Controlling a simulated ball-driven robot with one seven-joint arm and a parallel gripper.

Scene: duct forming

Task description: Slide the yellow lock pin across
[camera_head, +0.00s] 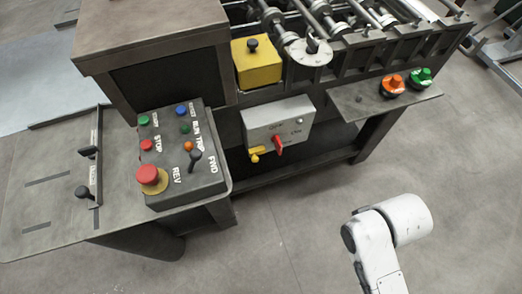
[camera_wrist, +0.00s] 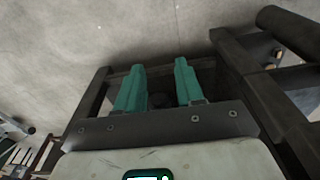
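The yellow lock pin (camera_head: 256,153) is at the lower left of a grey switch box (camera_head: 279,123) on the machine's front, in the head view. It sits just left of a red rotary handle (camera_head: 278,146). My gripper (camera_wrist: 160,80) shows in the wrist view with its two teal fingers apart and nothing between them. The gripper's fingers are not visible in the head view, where only my white arm shows at the lower right. The lock pin cannot be made out in the wrist view.
A dark control panel (camera_head: 180,155) with buttons and a lever stands on the left table. A yellow block with a black knob (camera_head: 257,66) is above the switch box. A small shelf (camera_head: 350,98) holds orange and green knobs at the right. Open floor lies in front.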

